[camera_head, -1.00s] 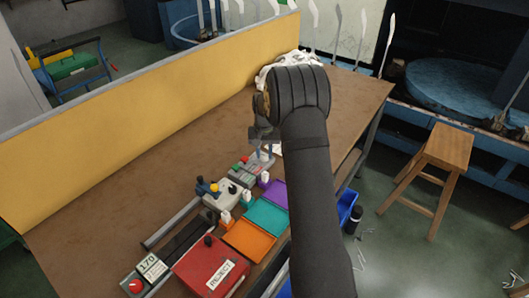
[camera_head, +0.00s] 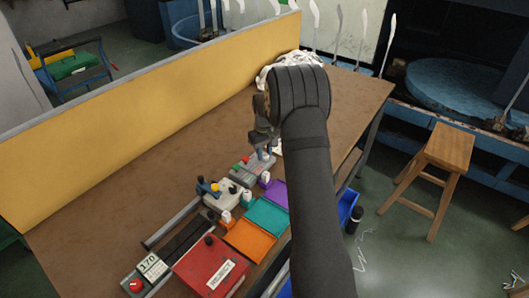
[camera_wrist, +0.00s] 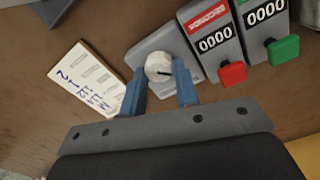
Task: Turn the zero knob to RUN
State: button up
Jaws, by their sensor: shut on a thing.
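The zero knob (camera_wrist: 158,67) is a small white round knob with a dark pointer line. It sits on a light grey plate (camera_wrist: 150,47) in the wrist view. The pointer line points to the right in that view; no RUN mark can be read. My gripper (camera_wrist: 160,82) has its blue fingers on both sides of the knob and is shut on it. In the head view my gripper (camera_head: 262,150) is low over the bench, and the knob cannot be made out there.
Right of the knob stand two counters reading 0000, with a red button (camera_wrist: 232,73) and a green button (camera_wrist: 283,49). A handwritten card (camera_wrist: 85,83) lies to the left. Coloured trays (camera_head: 266,217) and a red REJECT box (camera_head: 208,265) stand nearer on the bench (camera_head: 130,190).

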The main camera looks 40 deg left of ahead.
aim_at(264, 154)
dwell(0.4)
jog(key=o, duration=1)
jog(key=shift+c, duration=0.2)
notch_tip(264, 154, up, 17)
jog(key=shift+r, duration=0.2)
notch_tip(264, 154, down, 18)
jog(key=shift+r, duration=0.25)
jog(key=shift+r, duration=0.1)
